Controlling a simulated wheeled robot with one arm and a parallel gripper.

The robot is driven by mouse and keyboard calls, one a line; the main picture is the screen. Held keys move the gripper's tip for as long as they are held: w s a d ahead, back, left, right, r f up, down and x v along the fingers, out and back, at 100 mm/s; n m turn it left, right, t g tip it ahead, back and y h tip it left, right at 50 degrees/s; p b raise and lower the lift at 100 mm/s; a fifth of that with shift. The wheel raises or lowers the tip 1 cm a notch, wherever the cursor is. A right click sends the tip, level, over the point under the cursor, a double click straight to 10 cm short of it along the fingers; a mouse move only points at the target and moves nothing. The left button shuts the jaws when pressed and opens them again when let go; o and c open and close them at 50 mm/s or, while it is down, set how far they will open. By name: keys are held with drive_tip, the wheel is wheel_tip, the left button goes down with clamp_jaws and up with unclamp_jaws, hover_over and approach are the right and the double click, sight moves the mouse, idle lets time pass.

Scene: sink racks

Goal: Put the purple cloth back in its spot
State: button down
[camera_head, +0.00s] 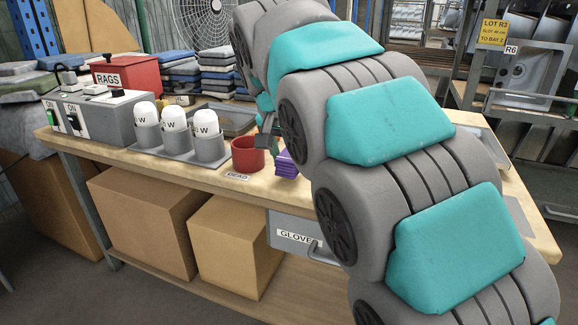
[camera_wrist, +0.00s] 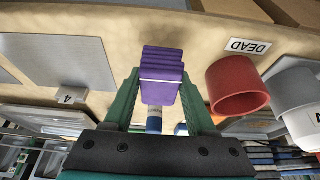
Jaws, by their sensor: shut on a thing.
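The purple cloth (camera_head: 287,165), a folded stack, shows at the table's front edge just right of the red cup, partly hidden by my arm. In the wrist view the purple cloth (camera_wrist: 162,65) is between the green fingers of my gripper (camera_wrist: 162,88), which is shut on it. I cannot tell whether the cloth touches the table. My gripper is mostly hidden behind my arm in the head view. No spot marked for the cloth is clear in either view.
A red cup (camera_head: 247,157) stands by a DEAD label (camera_head: 237,176), close to the cloth. A grey holder with white-topped containers (camera_head: 174,121) is further left. A label marked 4 (camera_wrist: 70,97) lies beside a grey panel (camera_wrist: 75,58). A red RAGS box (camera_head: 130,75) stands behind.

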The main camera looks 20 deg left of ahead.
drive_tip(key=shift+f, duration=1.1)
drive_tip(key=shift+f, duration=0.15)
drive_tip(key=shift+c, duration=1.1)
unclamp_jaws()
drive_tip(key=shift+r, duration=0.4)
drive_tip(key=v, duration=1.1)
drive_tip(key=shift+s+r, duration=0.15)
drive_tip(key=shift+r, duration=0.1)
drive_tip(key=shift+d, duration=0.1)
